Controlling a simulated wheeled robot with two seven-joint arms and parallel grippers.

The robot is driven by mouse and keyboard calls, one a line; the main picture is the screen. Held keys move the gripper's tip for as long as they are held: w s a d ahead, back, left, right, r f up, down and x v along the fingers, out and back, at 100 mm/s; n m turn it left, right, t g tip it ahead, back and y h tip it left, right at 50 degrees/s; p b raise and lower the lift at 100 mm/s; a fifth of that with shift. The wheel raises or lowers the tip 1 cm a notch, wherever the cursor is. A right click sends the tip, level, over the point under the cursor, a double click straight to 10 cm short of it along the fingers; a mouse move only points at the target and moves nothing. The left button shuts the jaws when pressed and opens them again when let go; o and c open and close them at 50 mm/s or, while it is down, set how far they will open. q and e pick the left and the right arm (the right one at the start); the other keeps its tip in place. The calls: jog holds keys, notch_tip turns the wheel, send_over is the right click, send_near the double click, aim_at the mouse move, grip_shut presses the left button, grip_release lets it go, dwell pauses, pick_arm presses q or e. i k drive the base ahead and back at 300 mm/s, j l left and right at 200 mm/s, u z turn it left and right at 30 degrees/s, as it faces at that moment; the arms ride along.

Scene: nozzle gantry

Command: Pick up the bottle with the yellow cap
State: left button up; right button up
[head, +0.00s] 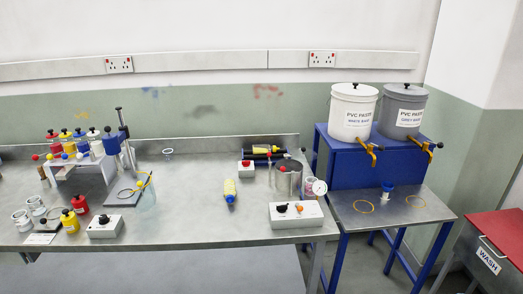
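No bottle has a cap I can clearly make out as yellow; the details are too small. Another yellow bottle (70,222) stands upright at the front left, next to a red bottle (79,205). Several bottles in red, yellow, blue and white stand behind the white rack (75,170) at the left, including a yellow one (66,137); small coloured balls show along the rack's front. Neither of my grippers is in view.
A grey control box (105,227) and white jars (37,206) stand front left. A white box with knobs (296,214) and a metal can (288,179) stand at the right. Paste buckets (352,112) sit on a blue stand. The bench around the lying bottle is clear.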

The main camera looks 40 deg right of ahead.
aim_at(257, 149)
jog(key=z, duration=0.8)
jog(key=i+z, duration=0.2)
jog(key=z, duration=0.25)
jog(key=i+j+z, duration=0.1)
jog(key=z, duration=0.4)
jog(key=i+j+z, duration=0.15)
jog(key=z, duration=0.3)
jog(key=i+j+z, duration=0.1)
jog(key=i+j, duration=0.15)
jog(key=i+j+z, duration=0.15)
jog(key=j, duration=0.3)
jog(key=i+j+z, duration=0.1)
jog(key=i+j, duration=0.2)
jog(key=i+j+z, duration=0.15)
jog(key=j, duration=0.3)
